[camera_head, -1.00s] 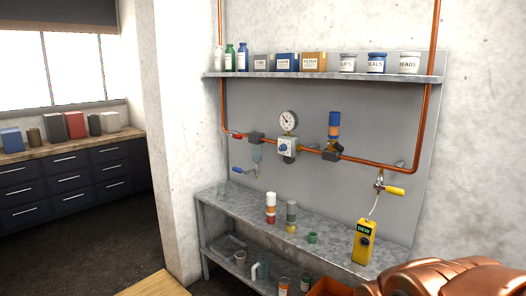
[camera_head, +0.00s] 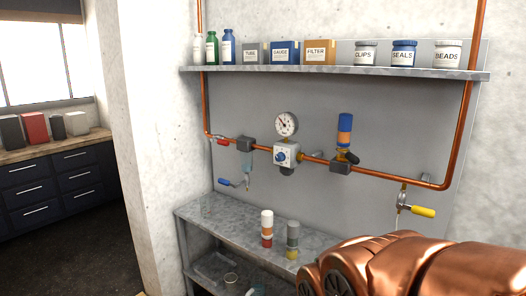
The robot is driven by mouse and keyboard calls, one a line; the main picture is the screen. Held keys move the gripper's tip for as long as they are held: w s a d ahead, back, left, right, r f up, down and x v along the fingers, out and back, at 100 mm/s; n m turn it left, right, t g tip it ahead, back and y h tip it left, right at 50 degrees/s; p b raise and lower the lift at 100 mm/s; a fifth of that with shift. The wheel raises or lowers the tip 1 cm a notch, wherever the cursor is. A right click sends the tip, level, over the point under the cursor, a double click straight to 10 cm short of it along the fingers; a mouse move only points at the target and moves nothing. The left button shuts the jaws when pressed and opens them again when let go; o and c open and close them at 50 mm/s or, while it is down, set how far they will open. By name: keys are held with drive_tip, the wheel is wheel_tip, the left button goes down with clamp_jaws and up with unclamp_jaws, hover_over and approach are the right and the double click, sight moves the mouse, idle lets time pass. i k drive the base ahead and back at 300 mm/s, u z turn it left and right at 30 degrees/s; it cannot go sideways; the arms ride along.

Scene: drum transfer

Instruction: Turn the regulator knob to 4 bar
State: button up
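The gauge's numbers are too small to read. My copper-coloured arm fills the lower right of the view. The fingers of my gripper cannot be made out, and nothing touches the knob.
A filter with a clear bowl (camera_head: 246,155) is left of the regulator, and a blue-and-orange cylinder (camera_head: 344,130) is right of it. A yellow-handled valve (camera_head: 421,211) is further right. A shelf (camera_head: 340,71) of bottles, boxes and jars runs above. A metal bench (camera_head: 215,218) below holds small containers.

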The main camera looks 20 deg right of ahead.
sight(281, 156)
drive_tip(key=i, duration=1.05)
drive_tip(key=u, duration=1.05)
